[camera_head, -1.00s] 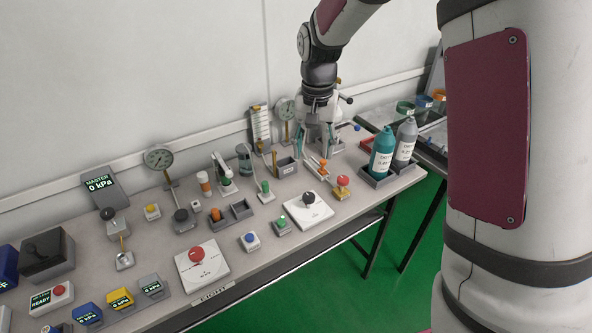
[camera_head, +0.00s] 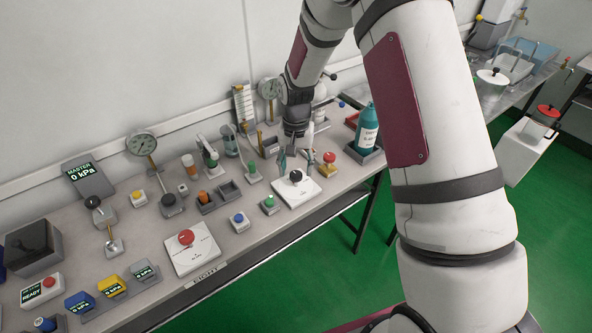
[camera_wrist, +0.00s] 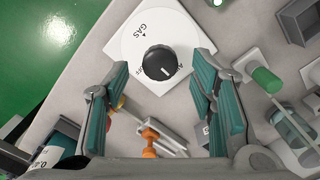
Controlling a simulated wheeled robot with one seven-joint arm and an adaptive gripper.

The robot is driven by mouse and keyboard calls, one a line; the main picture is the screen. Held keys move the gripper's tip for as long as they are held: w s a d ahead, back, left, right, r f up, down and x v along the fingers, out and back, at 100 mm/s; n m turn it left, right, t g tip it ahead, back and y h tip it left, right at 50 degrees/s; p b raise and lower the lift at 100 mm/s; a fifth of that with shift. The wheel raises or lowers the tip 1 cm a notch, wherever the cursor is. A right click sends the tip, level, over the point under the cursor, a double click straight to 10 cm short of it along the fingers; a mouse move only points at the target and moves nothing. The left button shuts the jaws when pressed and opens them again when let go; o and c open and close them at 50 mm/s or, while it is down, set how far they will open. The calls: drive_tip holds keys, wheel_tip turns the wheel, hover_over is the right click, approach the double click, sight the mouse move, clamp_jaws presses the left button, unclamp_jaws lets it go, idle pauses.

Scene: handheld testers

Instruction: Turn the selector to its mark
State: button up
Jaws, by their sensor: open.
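The selector is a black round knob (camera_head: 296,176) on a white plate (camera_head: 297,193). In the wrist view the black knob (camera_wrist: 160,62) shows a short white pointer line on its top. Its white dial plate (camera_wrist: 185,30) reads "GAS" beside a small dark triangle, with other lettering partly hidden by the knob. The pointer line lies on the side away from "GAS". My gripper (camera_head: 294,160) is open, with teal-padded fingers, just behind and above the knob. In the wrist view the fingers of my gripper (camera_wrist: 160,82) stand apart on either side, not visibly touching it.
A red knob on a white plate (camera_head: 190,255) lies to the left. A red-topped yellow button (camera_head: 328,163) is close right of the selector, and a green button (camera_head: 269,204) is left. A teal bottle (camera_head: 366,130) stands farther right. Gauges line the wall.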

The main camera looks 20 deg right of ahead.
drive_tip(key=shift+f, duration=0.95)
drive_tip(key=c, duration=1.1)
drive_tip(key=shift+c, duration=0.2)
